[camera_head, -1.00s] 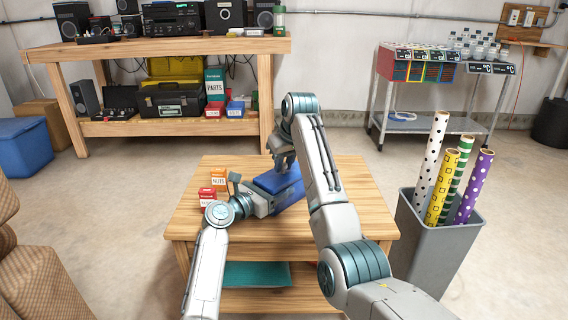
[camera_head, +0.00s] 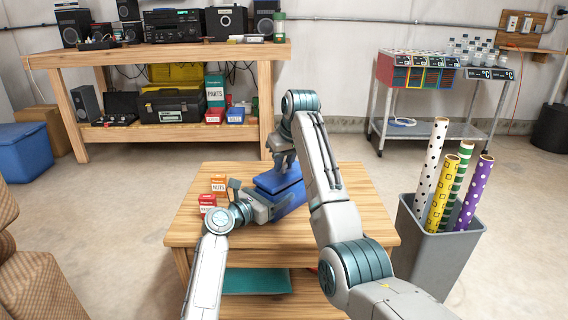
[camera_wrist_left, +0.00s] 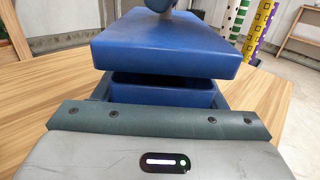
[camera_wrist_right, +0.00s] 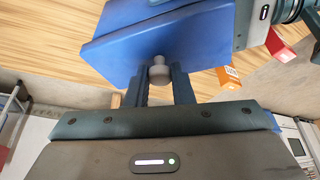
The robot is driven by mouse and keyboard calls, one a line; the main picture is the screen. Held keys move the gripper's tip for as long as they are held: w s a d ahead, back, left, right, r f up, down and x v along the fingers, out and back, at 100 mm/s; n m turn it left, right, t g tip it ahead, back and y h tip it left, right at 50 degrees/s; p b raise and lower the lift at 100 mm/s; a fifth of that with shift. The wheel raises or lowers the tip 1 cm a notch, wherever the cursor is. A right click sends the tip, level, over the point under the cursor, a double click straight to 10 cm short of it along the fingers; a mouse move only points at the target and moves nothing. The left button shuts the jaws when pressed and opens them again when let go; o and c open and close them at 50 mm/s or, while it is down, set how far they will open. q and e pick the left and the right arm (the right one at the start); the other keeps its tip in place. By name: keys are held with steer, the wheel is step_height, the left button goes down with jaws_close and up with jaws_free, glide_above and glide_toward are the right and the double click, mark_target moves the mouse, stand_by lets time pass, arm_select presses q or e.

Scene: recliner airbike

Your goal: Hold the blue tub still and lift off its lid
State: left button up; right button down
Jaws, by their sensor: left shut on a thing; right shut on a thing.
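The blue tub (camera_head: 291,202) stands on the small wooden table, with its front left side hidden by my left gripper. Its blue lid (camera_head: 279,180) is above it. In the left wrist view the lid (camera_wrist_left: 165,48) hangs over the tub (camera_wrist_left: 190,92) with a dark gap between them. My right gripper (camera_head: 283,167) is shut on the lid's grey knob (camera_wrist_right: 158,72) from above. My left gripper (camera_head: 264,207) is shut on the near side of the tub, low down; its fingertips are mostly hidden under the lid.
Small red and orange boxes (camera_head: 218,185) stand on the table (camera_head: 340,220) left of the tub. A grey bin (camera_head: 437,245) with patterned rolls is to the right of the table. A workbench (camera_head: 200,50) stands behind. The table's right part is clear.

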mark_target(284, 163)
steer(key=shift+r, duration=2)
arm_select(q)
steer(key=o, duration=1.5)
